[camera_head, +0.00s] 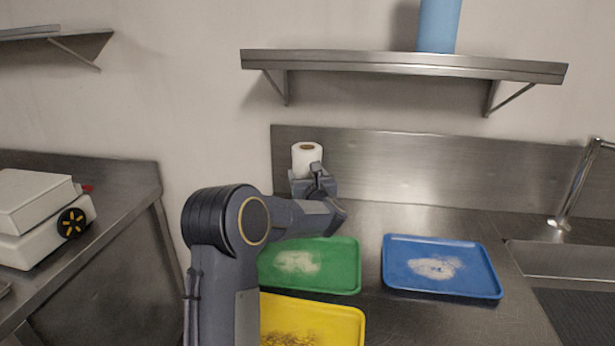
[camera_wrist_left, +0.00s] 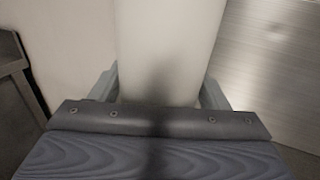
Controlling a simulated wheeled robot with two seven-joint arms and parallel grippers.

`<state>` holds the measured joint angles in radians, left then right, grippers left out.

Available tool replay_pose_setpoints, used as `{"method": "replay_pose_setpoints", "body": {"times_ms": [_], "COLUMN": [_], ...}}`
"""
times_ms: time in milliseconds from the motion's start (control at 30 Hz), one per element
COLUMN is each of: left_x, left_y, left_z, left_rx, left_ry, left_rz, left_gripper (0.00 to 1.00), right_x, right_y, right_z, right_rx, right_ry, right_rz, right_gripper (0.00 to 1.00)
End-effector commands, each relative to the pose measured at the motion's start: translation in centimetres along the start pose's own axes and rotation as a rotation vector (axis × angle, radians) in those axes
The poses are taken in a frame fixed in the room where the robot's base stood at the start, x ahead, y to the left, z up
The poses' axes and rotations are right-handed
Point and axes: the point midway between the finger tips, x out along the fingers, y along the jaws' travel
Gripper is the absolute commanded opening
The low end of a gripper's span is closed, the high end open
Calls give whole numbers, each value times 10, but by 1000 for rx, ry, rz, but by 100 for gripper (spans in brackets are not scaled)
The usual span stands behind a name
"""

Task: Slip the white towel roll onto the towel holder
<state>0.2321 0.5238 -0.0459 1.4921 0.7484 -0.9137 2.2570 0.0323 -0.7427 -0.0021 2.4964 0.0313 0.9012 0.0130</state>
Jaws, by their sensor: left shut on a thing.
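The white towel roll (camera_head: 306,157) stands upright at the back left of the steel counter, close to the backsplash, with its brown core facing up. My left gripper (camera_head: 312,180) reaches it from the front and is shut on it. In the left wrist view the white roll (camera_wrist_left: 168,50) fills the space between the two grey fingers of my gripper (camera_wrist_left: 160,88). The roll's lower end is hidden behind the gripper in the head view. I cannot make out the towel holder in either view. My right gripper is not in view.
A green tray (camera_head: 335,282), a blue tray (camera_head: 400,283) and a yellow tray (camera_head: 340,308) lie on the counter. A wall shelf (camera_head: 400,65) holds a blue roll (camera_head: 438,25). A sink with a tap (camera_head: 572,190) is at right. A white scale (camera_head: 35,240) stands on the left table.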

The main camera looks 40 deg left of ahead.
Motion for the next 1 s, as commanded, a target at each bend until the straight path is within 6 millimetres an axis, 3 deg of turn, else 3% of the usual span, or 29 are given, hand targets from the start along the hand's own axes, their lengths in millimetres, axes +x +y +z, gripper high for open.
{"method": "replay_pose_setpoints", "body": {"times_ms": [133, 167, 233, 567, 1000], "left_x": [0, 0, 0, -3, -38], "left_y": [0, 0, 0, 0, 0], "left_z": [-2, -2, -1, -4, -4], "left_rx": [-1, -1, -1, -1, -2], "left_ry": [-1, -2, -1, 1, 0], "left_rz": [0, 0, 0, -1, -2], "left_gripper": [43, 70, 78, 78, 78], "right_x": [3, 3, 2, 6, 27], "right_y": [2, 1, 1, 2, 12], "right_z": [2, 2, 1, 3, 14], "right_rx": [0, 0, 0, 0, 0], "right_ry": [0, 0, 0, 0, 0], "right_rz": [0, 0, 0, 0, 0], "right_gripper": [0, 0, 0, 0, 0]}}
